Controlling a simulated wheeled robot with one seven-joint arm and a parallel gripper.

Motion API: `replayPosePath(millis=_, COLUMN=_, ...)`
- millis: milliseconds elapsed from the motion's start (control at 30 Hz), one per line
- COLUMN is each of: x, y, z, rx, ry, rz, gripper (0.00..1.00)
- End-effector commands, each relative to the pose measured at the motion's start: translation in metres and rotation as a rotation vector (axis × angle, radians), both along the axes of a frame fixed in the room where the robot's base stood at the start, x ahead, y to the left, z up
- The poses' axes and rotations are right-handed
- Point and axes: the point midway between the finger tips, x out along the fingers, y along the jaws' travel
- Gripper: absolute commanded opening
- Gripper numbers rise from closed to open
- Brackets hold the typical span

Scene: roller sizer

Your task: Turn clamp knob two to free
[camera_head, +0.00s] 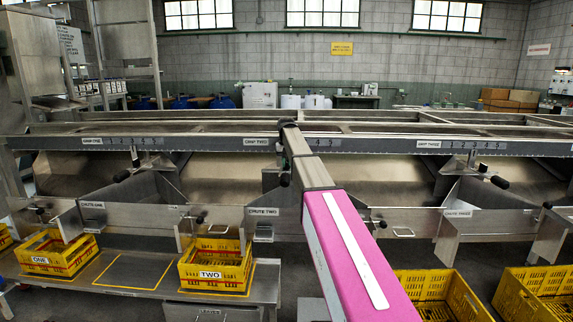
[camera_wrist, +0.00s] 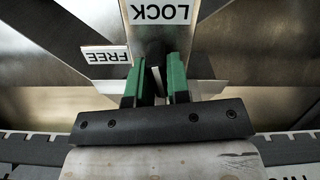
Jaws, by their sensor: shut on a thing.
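In the wrist view, my gripper (camera_wrist: 157,86) has its two green fingers closed about a narrow grey piece, clamp knob two (camera_wrist: 155,78), most of which the fingers hide. A white LOCK label (camera_wrist: 157,13) lies straight beyond the fingers, upside down in the picture. A white FREE label (camera_wrist: 104,56), also upside down, lies just left of the left finger. The knob's grip points roughly toward LOCK. In the head view, my arm reaches to the rail beside the section-two label (camera_head: 256,142); the fingers and knob are hidden there.
The long sizer rail (camera_head: 200,144) crosses the view. Yellow crate TWO (camera_head: 212,274) and other crates stand low in front. Bright metal panels surround the knob.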

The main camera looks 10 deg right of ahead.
Motion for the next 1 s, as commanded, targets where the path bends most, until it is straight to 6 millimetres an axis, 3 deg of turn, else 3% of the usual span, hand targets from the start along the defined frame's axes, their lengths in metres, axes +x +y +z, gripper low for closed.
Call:
replayPosePath(millis=500, x=-0.0001, y=0.0000, z=0.0004, rx=0.000, ry=0.001, rz=0.367, gripper=0.00)
replayPosePath(millis=1000, x=-0.0001, y=0.0000, z=0.0005, rx=0.000, ry=0.001, rz=0.477, gripper=0.00)
